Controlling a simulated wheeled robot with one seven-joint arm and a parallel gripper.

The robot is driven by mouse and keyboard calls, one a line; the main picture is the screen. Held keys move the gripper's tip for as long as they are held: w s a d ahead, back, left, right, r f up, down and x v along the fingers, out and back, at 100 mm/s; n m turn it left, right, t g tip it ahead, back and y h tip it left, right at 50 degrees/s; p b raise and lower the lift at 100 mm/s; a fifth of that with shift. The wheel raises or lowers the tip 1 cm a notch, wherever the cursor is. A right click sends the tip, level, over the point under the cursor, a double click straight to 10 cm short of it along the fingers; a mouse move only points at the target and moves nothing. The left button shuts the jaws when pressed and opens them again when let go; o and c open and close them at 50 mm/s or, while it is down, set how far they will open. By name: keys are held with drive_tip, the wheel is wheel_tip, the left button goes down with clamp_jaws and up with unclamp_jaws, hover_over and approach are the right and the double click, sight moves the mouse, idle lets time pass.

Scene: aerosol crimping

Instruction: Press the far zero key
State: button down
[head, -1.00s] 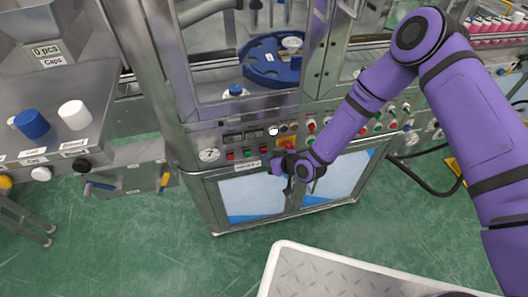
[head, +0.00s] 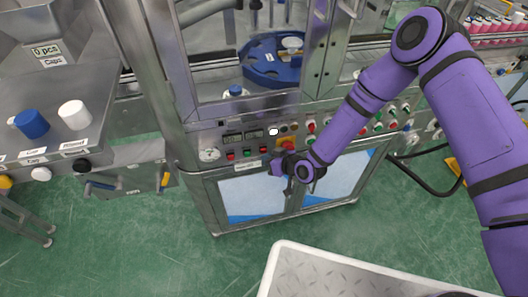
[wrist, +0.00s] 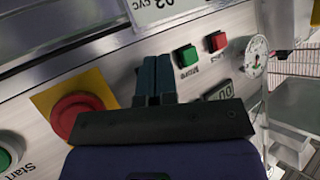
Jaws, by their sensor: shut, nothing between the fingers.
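My gripper (wrist: 154,80) is shut and empty, its two dark fingers side by side against the control panel's face in the wrist view. In the head view my gripper (head: 275,168) is at the panel's lower edge. Just right of the fingers in the wrist view are a green key (wrist: 186,56) and a red key (wrist: 216,42); their small labels are upside down and I cannot read which is zero. In the head view a red key (head: 230,156) and a green key (head: 247,153) sit below dark displays (head: 232,138). The fingers hide part of the panel, and contact is unclear.
A red emergency stop on a yellow plate (wrist: 45,98) is close left of the fingers in the wrist view. A round gauge (wrist: 256,55) is at the right. In the head view, more knobs and buttons (head: 311,126) line the panel to the right. Cabinet doors (head: 251,195) are below.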

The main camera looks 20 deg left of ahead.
drive_tip(key=shift+s+d, duration=0.25)
drive_tip(key=shift+s, duration=0.1)
drive_tip(key=shift+s+d, duration=0.45)
drive_tip(key=shift+s, duration=0.25)
drive_tip(key=shift+s+d, duration=0.4)
drive_tip(key=shift+s, duration=0.35)
drive_tip(key=shift+s+d, duration=0.45)
drive_tip(key=shift+s, duration=0.25)
